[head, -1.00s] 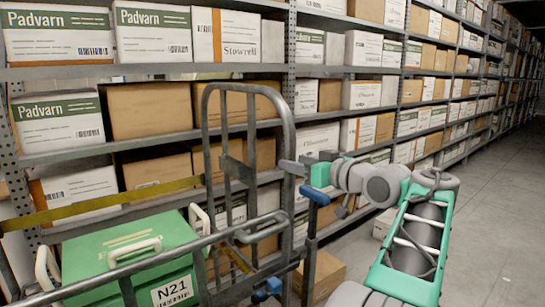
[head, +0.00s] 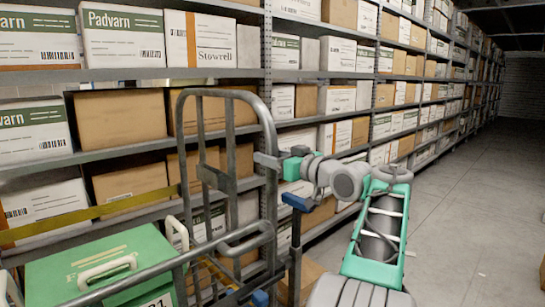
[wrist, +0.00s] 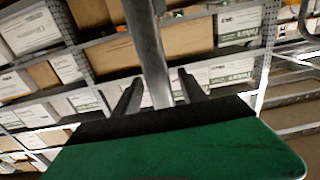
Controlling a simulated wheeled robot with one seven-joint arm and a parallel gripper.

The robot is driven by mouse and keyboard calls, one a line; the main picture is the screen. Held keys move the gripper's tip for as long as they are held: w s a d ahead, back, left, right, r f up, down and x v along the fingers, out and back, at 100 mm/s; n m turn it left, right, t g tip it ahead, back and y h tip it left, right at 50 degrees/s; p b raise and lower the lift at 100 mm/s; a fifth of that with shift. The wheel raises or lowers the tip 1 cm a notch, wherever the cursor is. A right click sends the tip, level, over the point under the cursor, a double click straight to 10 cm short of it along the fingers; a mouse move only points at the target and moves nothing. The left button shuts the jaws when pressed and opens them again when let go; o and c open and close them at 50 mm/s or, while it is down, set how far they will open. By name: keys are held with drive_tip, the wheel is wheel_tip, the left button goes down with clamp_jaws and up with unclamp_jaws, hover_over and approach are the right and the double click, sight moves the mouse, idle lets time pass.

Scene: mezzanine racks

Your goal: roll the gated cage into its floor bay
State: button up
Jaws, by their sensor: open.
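The gated cage (head: 270,190) is a grey tubular frame at the lower left of the head view, with a tall hooped end and a lower rail. A green tote (head: 105,265) with a white handle sits inside it. My gripper (head: 268,160) is at the cage's tall right upright. In the wrist view, my gripper's two dark fingers (wrist: 158,92) stand apart on either side of a grey tube (wrist: 150,50). I cannot tell whether they touch it. The cage's wheels are out of view. I cannot make out a marked floor bay.
Racks of boxes (head: 120,110) run behind the cage and away to the right. A yellow bar (head: 100,210) crosses in front of the rack at left. A brown carton (head: 305,280) is low behind the cage. The grey aisle floor (head: 470,210) at right is largely clear.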

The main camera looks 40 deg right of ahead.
clamp_jaws()
idle(0.3)
idle(1.0)
